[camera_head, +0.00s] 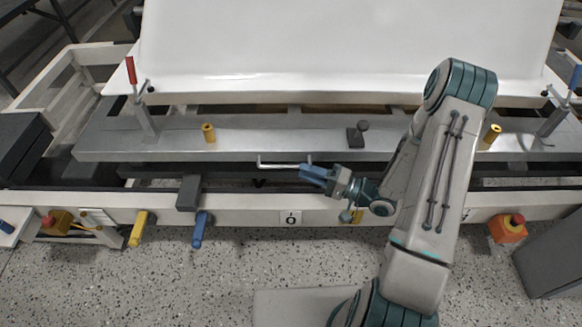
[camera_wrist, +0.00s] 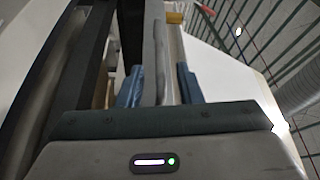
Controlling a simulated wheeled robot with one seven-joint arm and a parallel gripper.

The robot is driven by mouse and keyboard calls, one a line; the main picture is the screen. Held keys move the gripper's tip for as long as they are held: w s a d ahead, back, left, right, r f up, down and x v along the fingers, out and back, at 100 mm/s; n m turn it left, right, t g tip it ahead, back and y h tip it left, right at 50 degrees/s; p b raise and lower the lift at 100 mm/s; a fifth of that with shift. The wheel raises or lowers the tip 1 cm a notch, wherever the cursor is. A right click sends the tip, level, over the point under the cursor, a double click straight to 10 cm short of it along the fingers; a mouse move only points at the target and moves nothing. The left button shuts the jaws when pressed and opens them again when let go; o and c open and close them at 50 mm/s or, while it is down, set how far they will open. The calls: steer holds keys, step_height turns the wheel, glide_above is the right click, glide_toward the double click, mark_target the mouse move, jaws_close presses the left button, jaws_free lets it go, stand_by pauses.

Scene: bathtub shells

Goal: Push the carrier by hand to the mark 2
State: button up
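The carrier (camera_head: 270,138) is a long grey metal frame on rails, bearing a large white tub shell (camera_head: 330,45). A pale bar handle (camera_head: 272,166) sticks out from its front edge. My gripper (camera_head: 305,171) is at the right part of this handle, with its blue fingers over or beside it. In the wrist view my gripper (camera_wrist: 160,88) has its two blue fingers apart, with a grey bar running between them; I cannot tell whether they touch it. A plate marked 0 (camera_head: 291,218) is on the front rail, left of my gripper. No mark 2 is seen.
The pale front rail (camera_head: 340,212) carries blue (camera_head: 200,230) and yellow (camera_head: 139,229) handles. A dark block (camera_head: 188,193) stands left of the handle.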

mark_target(291, 166)
steer(key=x, duration=0.5)
steer(key=shift+w+a, duration=0.1)
steer(key=shift+a, duration=0.05)
jaws_close()
